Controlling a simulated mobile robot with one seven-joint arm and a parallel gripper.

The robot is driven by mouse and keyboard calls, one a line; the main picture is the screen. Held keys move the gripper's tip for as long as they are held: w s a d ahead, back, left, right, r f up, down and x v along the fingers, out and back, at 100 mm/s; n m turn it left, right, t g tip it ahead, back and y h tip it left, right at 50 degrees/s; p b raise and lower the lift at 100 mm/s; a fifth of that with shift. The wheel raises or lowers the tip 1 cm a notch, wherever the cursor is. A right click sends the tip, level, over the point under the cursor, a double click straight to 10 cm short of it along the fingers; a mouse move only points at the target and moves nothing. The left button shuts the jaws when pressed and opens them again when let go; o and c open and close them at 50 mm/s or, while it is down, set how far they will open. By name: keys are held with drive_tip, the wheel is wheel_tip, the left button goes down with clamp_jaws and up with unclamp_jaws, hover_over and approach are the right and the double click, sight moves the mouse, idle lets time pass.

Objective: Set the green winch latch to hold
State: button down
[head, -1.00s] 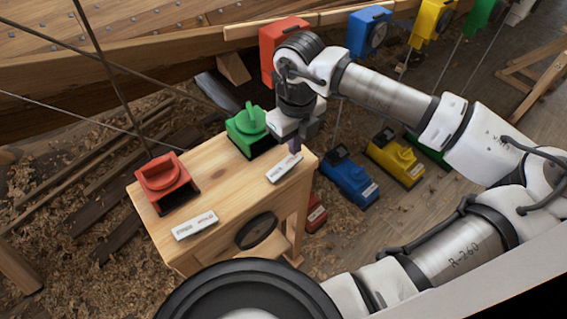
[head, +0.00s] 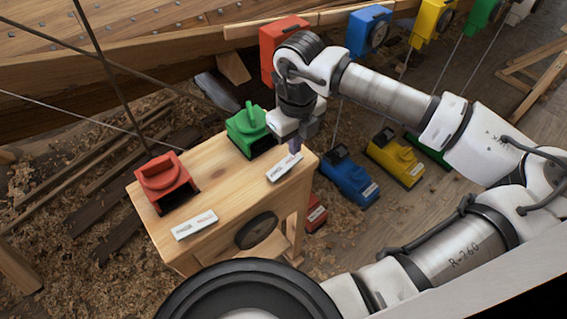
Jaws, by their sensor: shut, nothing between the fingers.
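The green winch (head: 250,132) sits at the back of the wooden bench, with a raised green lever on its top. A pale labelled plate (head: 285,167) lies on the bench top in front of it; its lettering is too small to read. My gripper (head: 294,147) points down at the bench's right rear, right of the green winch and just behind the plate. Its purple fingertips are shut and empty. They look close to the plate's far end, but I cannot tell whether they touch it. My wrist stands close to the winch's right side.
A red winch (head: 163,183) and another pale plate (head: 195,225) stand on the bench's left part. Blue (head: 349,178) and yellow (head: 396,160) units stand on the floor at right. Ropes run across the left. The bench middle (head: 226,184) is bare.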

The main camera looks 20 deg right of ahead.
sight(295, 157)
drive_tip(key=shift+f+b, duration=1.4)
drive_tip(key=shift+b, duration=0.1)
idle(0.5)
drive_tip(key=shift+r, duration=0.1)
drive_tip(key=shift+r+p, duration=1.45)
drive_tip(key=shift+r, duration=2)
drive_tip(key=shift+s+f, duration=0.1)
